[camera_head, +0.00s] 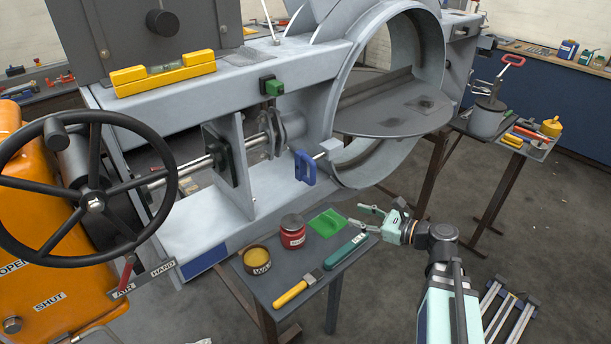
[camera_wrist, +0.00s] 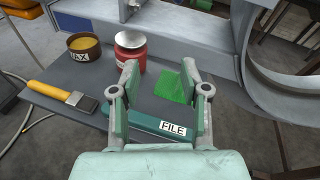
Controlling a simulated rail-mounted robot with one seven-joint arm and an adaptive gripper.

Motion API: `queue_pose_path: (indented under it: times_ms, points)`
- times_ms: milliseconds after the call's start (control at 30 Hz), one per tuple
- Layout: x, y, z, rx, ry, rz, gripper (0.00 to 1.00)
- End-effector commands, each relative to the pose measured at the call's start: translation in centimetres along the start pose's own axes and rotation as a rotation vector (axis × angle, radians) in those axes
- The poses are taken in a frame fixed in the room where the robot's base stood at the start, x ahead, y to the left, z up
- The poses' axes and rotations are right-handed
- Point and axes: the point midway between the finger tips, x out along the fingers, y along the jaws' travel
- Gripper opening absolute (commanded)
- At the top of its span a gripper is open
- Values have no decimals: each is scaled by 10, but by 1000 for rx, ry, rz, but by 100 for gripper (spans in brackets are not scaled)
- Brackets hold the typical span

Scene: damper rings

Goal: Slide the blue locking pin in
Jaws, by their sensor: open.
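The blue locking pin (camera_head: 305,168) shows in the head view as a blue handle at the right part of the grey frame, just left of the big round ring (camera_head: 375,175). Whether its shank is partly in a hole cannot be told. My gripper (camera_head: 366,218) is open and empty, below and to the right of the blue pin, above the right end of the small table. In the wrist view my gripper (camera_wrist: 160,85) has its two fingers wide apart, over the table with a green-handled file (camera_wrist: 150,128) and a green cloth-like piece (camera_wrist: 176,86). The blue pin is not in the wrist view.
On the small table (camera_head: 265,285) are a wax tin (camera_head: 257,261), a red jar (camera_head: 292,236) and a yellow-handled brush (camera_head: 296,290). A black handwheel (camera_head: 95,205) stands at left.

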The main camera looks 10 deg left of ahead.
Motion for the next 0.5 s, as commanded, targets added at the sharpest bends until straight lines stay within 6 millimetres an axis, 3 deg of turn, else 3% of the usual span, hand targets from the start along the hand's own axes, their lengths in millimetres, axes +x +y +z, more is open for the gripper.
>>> queue_pose_path:
  times_ms: [100,200,367,500]
  points:
    - [-11,-23,36,120,-110,-62,46]
    - [-15,-31,52,176,-159,-79,46]
    - [-8,-35,59,195,-175,-84,46]
    - [12,-36,62,194,-173,-81,46]
